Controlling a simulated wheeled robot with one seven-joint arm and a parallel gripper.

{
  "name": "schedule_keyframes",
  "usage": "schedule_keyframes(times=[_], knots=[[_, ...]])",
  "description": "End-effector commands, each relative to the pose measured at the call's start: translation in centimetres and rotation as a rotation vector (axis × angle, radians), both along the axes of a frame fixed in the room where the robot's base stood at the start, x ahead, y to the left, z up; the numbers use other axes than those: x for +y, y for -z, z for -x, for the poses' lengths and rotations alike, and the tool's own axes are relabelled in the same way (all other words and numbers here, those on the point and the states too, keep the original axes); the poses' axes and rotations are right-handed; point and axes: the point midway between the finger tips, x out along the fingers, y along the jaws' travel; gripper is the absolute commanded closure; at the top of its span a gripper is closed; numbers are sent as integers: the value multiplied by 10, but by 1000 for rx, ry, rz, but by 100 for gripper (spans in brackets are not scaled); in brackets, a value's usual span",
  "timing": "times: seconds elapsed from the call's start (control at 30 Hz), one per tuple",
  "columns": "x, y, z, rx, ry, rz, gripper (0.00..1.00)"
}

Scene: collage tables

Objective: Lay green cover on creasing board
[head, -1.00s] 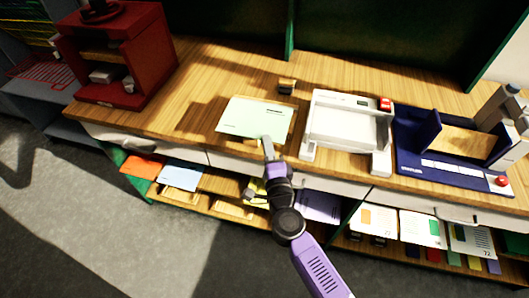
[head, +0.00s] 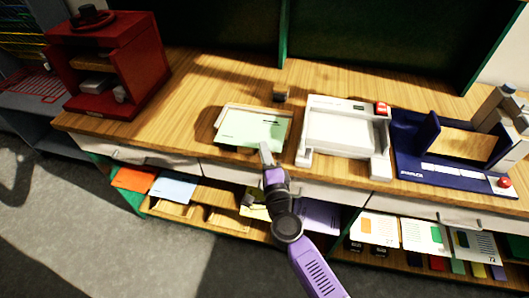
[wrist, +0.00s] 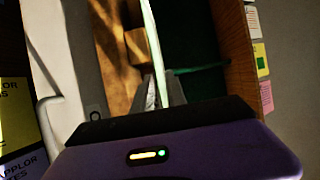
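The pale green cover (head: 254,130) is held by one edge in my gripper (head: 265,149), near the front of the wooden counter. In the wrist view the cover (wrist: 156,40) shows as a thin, edge-on sheet between the fingers, which are shut on it. The cover hides most of this board, and I cannot tell whether the two touch.
A small wooden block (head: 281,93) stands behind the cover. A white machine (head: 345,132) is just to the right, and a blue machine (head: 412,158) beyond it. A red cabinet (head: 128,62) stands at the left. Counter between cabinet and cover is clear.

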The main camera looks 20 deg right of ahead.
Motion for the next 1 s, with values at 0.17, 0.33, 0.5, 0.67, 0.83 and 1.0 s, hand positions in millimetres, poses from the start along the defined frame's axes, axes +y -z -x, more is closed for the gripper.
schedule_keyframes(times=[0.17,0.33,0.5,0.67,0.83,1.0], knots=[[0,0,0,0,0,0,73],[0,0,1,0,0,0,73],[3,1,16,2,0,0,73],[8,2,43,2,0,0,73],[13,1,66,1,-1,0,73],[15,0,76,0,0,0,73]])
